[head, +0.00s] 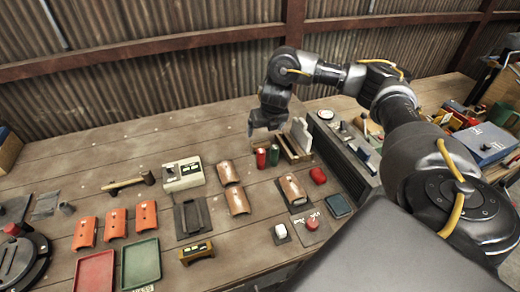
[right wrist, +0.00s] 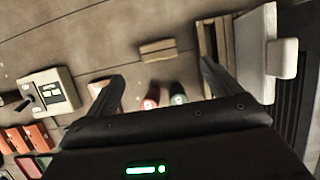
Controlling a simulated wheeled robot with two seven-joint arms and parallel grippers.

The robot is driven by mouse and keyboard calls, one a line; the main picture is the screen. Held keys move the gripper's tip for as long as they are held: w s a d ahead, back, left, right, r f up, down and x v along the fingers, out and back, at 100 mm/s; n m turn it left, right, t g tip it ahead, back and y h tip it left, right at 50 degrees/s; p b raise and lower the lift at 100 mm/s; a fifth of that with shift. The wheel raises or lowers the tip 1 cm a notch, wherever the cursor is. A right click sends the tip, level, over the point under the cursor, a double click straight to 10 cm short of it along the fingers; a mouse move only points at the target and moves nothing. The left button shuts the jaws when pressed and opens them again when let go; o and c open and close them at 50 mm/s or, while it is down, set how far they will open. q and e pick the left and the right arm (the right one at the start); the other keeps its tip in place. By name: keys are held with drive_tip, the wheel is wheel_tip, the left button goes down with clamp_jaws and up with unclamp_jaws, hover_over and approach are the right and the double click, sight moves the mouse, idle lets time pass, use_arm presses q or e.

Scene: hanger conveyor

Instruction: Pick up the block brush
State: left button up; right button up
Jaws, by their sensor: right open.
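A small tan wooden block (right wrist: 158,50), which looks like the block brush, lies on the table in the right wrist view. It is just beyond my right fingertips, roughly centred between them. My right gripper (right wrist: 158,84) is open and empty above the table. In the head view my right gripper (head: 265,127) hangs over the table behind the red and green cans, and the block is hidden there, apparently behind the gripper. I cannot see its bristles. My left gripper is not in view.
A red can (head: 261,158) and a green can (head: 274,155) stand close below the gripper. A wooden rack (head: 294,157) with a pale upright board (head: 301,134) is just right. A pale device (head: 183,174) and several curved tiles (head: 237,200) lie left. The back-left table is mostly clear.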

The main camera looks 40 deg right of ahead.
drive_tip(key=b, duration=0.2)
hover_over(261, 143)
drive_tip(key=s, duration=0.2)
drive_tip(key=f, duration=0.4)
drive_tip(key=shift+w+a+f, duration=0.15)
drive_tip(key=shift+a+f, duration=0.15)
drive_tip(key=shift+f, duration=0.05)
drive_tip(key=shift+w+d+f, duration=0.1)
drive_tip(key=shift+w+f, duration=0.1)
drive_tip(key=shift+f, duration=0.2)
drive_tip(key=p+x, duration=0.1)
drive_tip(key=x, duration=0.4)
drive_tip(key=shift+s, duration=0.1)
drive_tip(key=c, duration=1.1)
